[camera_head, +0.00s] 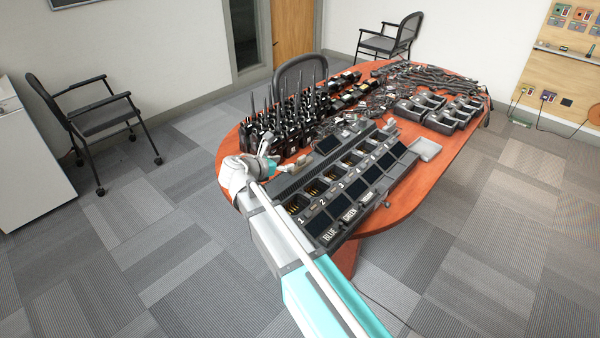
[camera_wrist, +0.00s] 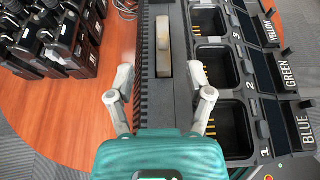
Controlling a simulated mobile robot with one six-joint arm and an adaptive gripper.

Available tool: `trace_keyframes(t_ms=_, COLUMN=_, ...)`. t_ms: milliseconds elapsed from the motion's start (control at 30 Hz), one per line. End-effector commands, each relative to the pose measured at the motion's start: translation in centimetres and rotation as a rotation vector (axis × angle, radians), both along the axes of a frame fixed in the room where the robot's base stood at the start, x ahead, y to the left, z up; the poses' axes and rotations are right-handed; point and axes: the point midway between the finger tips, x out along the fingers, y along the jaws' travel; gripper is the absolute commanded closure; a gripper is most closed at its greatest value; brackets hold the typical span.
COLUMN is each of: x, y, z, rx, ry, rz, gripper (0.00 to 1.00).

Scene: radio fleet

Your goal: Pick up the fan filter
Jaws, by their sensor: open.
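A narrow tan and grey strip (camera_wrist: 164,48), which looks like the fan filter, lies in a dark slot along the charger's top in the wrist view. It also shows as a pale piece in the head view (camera_head: 301,163). My gripper (camera_wrist: 160,82) is open and empty, with one finger to each side of the slot's line. The strip lies ahead of the fingers, between them and the top of the wrist view. In the head view my gripper (camera_head: 270,152) is over the near left end of the charger. I cannot tell the height gap.
The multi-bay charger (camera_head: 290,186) has numbered empty bays and colour labels to the right. Upright black radios (camera_head: 285,128) stand close on the left. Several small chargers (camera_head: 440,112) and cables crowd the far table. Bare table (camera_wrist: 50,120) shows left of the charger.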

Motion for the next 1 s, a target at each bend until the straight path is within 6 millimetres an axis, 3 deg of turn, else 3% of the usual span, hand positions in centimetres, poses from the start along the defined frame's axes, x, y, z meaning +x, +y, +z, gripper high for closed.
trace_keyframes(t_ms=300, x=2.6, y=-2.0, z=-1.6, rx=0.001, ry=0.001, rz=0.000, gripper=0.33)
trace_keyframes(t_ms=767, x=2.8, y=-2.2, z=-1.6, rx=0.000, ry=0.000, rz=0.001, gripper=0.33)
trace_keyframes(t_ms=1000, x=3.7, y=-3.0, z=-2.8, rx=0.001, ry=0.001, rz=0.000, gripper=0.33)
